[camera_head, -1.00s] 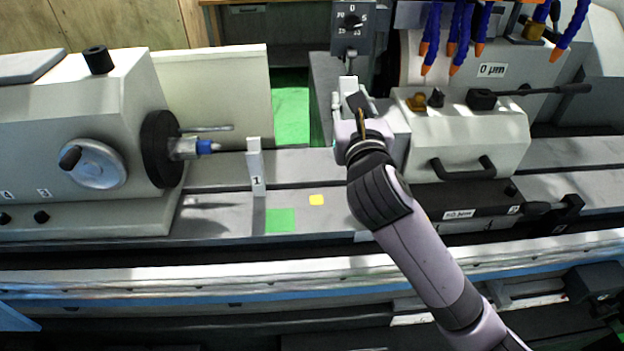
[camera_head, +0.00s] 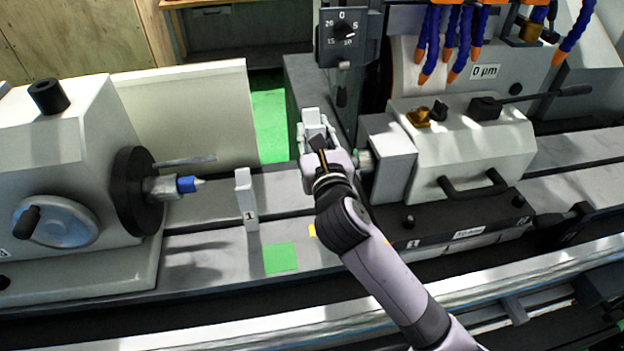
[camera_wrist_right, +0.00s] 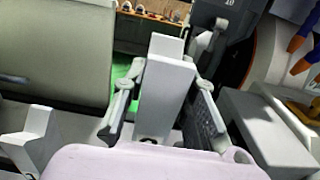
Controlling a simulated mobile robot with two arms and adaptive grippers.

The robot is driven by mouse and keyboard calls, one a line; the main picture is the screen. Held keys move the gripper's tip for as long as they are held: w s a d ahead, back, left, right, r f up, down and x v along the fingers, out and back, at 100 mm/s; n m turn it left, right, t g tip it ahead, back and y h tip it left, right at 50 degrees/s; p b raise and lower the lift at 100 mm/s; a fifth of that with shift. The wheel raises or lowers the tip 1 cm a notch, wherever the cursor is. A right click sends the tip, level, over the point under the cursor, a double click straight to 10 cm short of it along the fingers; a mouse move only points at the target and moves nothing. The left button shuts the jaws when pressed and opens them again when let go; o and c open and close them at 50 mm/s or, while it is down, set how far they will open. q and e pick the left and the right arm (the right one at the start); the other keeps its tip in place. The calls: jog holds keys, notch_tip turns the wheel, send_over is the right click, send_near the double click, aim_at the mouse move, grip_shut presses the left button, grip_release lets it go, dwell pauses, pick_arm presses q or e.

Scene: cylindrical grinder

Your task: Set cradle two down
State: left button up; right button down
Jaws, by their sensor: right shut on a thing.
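My right gripper (camera_head: 315,135) is shut on a pale grey block-like post, cradle two (camera_head: 312,118), above the machine bed. In the right wrist view, cradle two (camera_wrist_right: 165,88) stands nearly upright between the two fingers (camera_wrist_right: 163,105). Its lower end is hidden by my gripper, so I cannot tell whether it touches the bed. Cradle one (camera_head: 246,198), marked "1", stands on the bed to the left, apart from my gripper. It also shows at the left of the right wrist view (camera_wrist_right: 32,138). My left gripper is not in view.
A green patch (camera_head: 280,258) and a yellow patch (camera_head: 313,230), partly hidden by my arm, lie on the bed. The left head's blue-tipped centre (camera_head: 187,184) points toward cradle one. The right head (camera_head: 460,150) stands close to my gripper's right. Blue hoses (camera_head: 460,35) hang above it.

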jog(key=f, duration=0.7)
jog(key=shift+w+a+f, duration=0.2)
jog(key=shift+w+a, duration=0.05)
jog(key=shift+w, duration=0.05)
jog(key=shift+s+f+b, duration=0.1)
jog(key=shift+f+b, duration=0.25)
jog(key=shift+f, duration=0.1)
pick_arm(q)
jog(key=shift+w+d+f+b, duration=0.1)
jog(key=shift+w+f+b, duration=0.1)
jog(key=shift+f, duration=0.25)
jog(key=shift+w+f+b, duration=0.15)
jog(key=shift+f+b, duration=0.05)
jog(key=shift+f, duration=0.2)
pick_arm(e)
notch_tip(320, 180, down, 4)
jog(key=shift+f, duration=0.1)
pick_arm(q)
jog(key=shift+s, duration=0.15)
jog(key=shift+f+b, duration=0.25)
jog(key=shift+b, duration=0.05)
pick_arm(e)
jog(key=shift+f, duration=0.35)
jog(key=c, duration=1.7)
grip_release()
jog(key=shift+d+f, duration=0.1)
jog(key=o, duration=0.4)
